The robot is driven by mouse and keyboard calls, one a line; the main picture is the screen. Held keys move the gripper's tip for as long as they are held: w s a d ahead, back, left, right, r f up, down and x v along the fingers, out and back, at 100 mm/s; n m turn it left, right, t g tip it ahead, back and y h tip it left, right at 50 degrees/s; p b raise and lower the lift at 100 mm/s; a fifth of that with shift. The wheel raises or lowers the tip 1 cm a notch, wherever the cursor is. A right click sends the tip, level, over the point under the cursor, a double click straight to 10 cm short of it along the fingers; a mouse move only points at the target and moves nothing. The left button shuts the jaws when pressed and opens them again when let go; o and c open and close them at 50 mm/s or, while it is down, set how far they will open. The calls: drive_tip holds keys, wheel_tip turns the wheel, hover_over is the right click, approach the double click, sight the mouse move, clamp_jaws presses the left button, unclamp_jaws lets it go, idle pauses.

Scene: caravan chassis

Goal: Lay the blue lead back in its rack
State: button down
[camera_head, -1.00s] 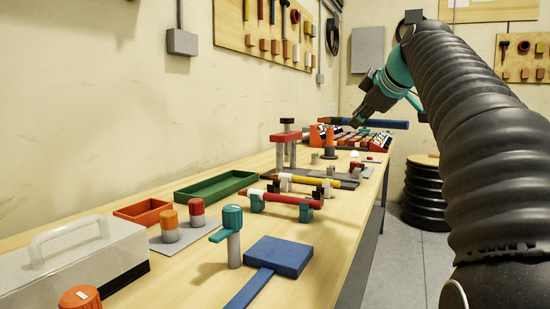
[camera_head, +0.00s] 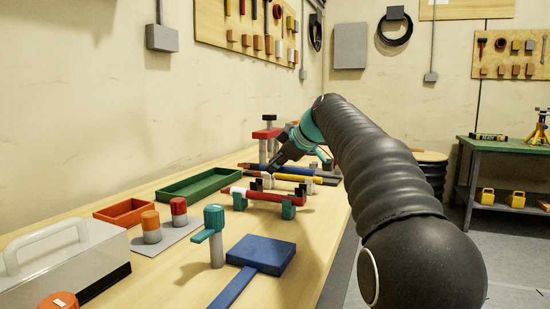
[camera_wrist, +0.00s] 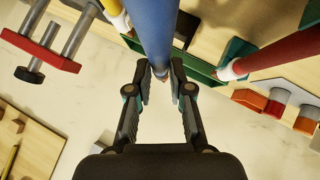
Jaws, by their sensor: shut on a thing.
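The blue lead (camera_head: 272,170) is a long blue rod, held by my gripper (camera_head: 283,160); in the wrist view the blue lead (camera_wrist: 150,28) runs from the top edge down to the fingers of my gripper (camera_wrist: 160,72). It appears low above the bench, behind the yellow lead (camera_head: 292,178); I cannot tell whether it touches anything. The red lead (camera_head: 262,195), with a white band, lies across teal supports (camera_head: 288,208) in front. Dark and white supports (camera_head: 308,187) stand at the yellow lead. I cannot make out which support belongs to the blue lead.
A green tray (camera_head: 205,186), orange tray (camera_head: 124,212), teal-topped post (camera_head: 215,235) and blue paddle (camera_head: 260,254) are nearer. The wall is on the left; a green workbench (camera_head: 505,147) stands far right.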

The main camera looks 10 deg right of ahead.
drive_tip(key=shift+f+b, duration=1.5)
drive_tip(key=shift+f, duration=0.65)
drive_tip(key=shift+f, duration=0.25)
drive_tip(key=c, duration=1)
unclamp_jaws()
